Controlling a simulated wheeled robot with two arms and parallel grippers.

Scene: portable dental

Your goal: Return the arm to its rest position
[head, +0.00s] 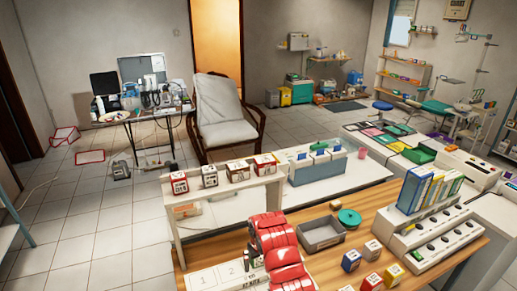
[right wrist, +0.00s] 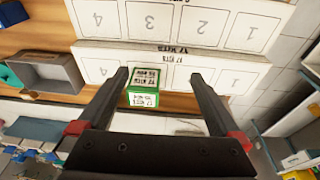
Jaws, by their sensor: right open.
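My right arm (head: 280,255) is red and reaches over the wooden table at the bottom middle of the head view. Its gripper is mostly hidden there behind the arm. In the right wrist view my right gripper (right wrist: 160,73) is open, with its two dark fingers spread wide. A small green and white box (right wrist: 145,88) shows in the gap between the fingers, closer to the left one. It stands at the edge of a white numbered board (right wrist: 95,68). I cannot tell how far below the fingertips it is. My left gripper is not in view.
On the wooden table (head: 330,262) are a grey tray (head: 321,232), a green round lid (head: 349,217), several small boxes and a white rack (head: 440,235) with blue boxes. A white shelf (head: 225,190) with more boxes stands behind my arm.

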